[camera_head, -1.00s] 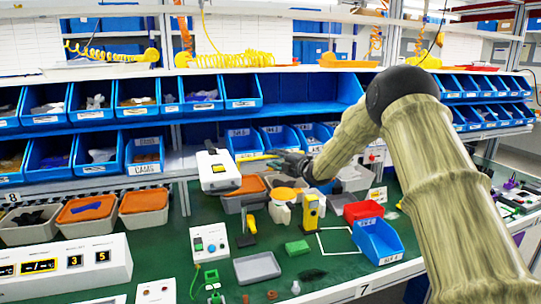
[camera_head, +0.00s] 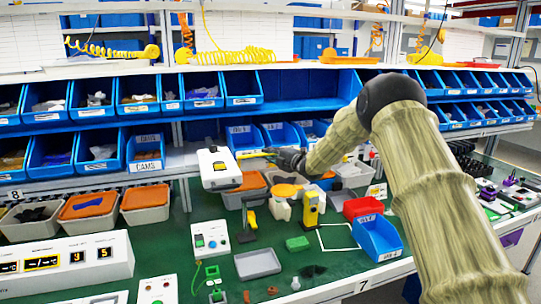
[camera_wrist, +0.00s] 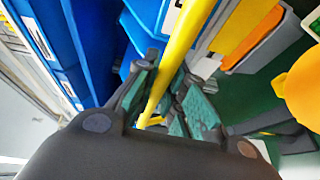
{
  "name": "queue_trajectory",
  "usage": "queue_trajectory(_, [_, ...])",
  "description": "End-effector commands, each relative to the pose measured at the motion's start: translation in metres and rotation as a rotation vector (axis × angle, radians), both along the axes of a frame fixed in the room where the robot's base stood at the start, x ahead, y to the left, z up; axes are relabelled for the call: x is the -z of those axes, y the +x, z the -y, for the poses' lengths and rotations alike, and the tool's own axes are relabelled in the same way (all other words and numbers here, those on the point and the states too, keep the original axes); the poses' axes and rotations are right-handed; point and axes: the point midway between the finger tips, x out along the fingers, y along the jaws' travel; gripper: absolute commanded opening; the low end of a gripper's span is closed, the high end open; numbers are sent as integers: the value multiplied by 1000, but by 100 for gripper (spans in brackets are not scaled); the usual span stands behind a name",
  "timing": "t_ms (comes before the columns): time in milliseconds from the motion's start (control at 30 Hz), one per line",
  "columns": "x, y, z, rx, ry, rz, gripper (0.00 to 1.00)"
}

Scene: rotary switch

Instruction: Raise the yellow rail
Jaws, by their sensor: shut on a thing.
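The yellow rail (camera_head: 252,154) shows as a short thin bar at the middle of the head view, at the height of the lower blue bins. In the wrist view the yellow rail (camera_wrist: 184,45) runs from the top edge down between my fingers. My gripper (camera_head: 281,157) is at the right end of the visible rail. In the wrist view my gripper (camera_wrist: 172,82) is shut on the rail, with one finger on each side. A white device (camera_head: 218,168) stands at the rail's left end; whether they join is unclear.
Blue bins (camera_head: 284,135) are close behind the rail. Below are grey trays with orange contents (camera_head: 88,206), a yellow tool (camera_head: 311,208), a red bin (camera_head: 362,208) and a blue bin (camera_head: 378,238) on the green bench. A white panel (camera_head: 60,268) is at lower left.

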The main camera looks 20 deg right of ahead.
Motion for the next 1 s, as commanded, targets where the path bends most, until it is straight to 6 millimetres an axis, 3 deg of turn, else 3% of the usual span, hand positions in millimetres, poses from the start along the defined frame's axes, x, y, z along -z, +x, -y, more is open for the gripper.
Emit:
queue_trajectory(800, [-1,7,0,0,-5,-136,0])
queue_trajectory(833, [-1,7,0,0,-5,-136,18])
queue_trajectory(900, [-1,7,0,0,-5,-136,30])
queue_trajectory(1000, [-1,7,0,0,-5,-136,34])
